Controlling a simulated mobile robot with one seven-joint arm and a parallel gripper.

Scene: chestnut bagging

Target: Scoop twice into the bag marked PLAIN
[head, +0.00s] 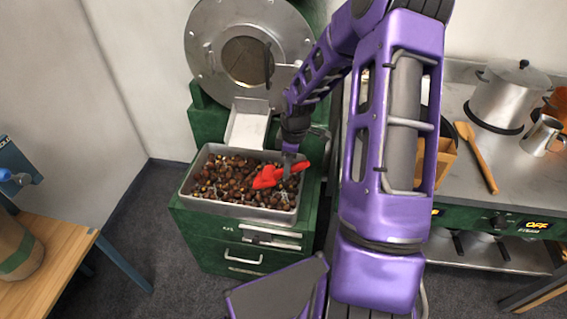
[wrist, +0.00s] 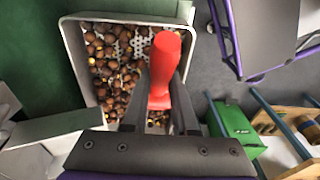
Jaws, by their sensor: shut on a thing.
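A red scoop (head: 268,177) is over the chestnuts in the metal tray (head: 240,211) in the head view. My gripper (head: 291,160) is shut on the scoop, above the tray's right half. In the wrist view the scoop's red handle (wrist: 163,72) stands between the two dark fingers of my gripper (wrist: 160,108). I cannot tell whether the scoop touches the chestnuts or holds any. Brown chestnuts (head: 225,172) lie loose in the tray. A brown bag with a green band (head: 17,247) stands on the wooden table at the left edge, partly cut off. No PLAIN mark is readable.
The tray sits on a green cabinet (head: 205,240) below a round metal drum door (head: 250,50) and chute (head: 248,128). The wooden table (head: 52,262) is at left, with floor between. At right a steel counter holds a pot (head: 508,92), a jug (head: 541,135) and a wooden spoon (head: 478,157).

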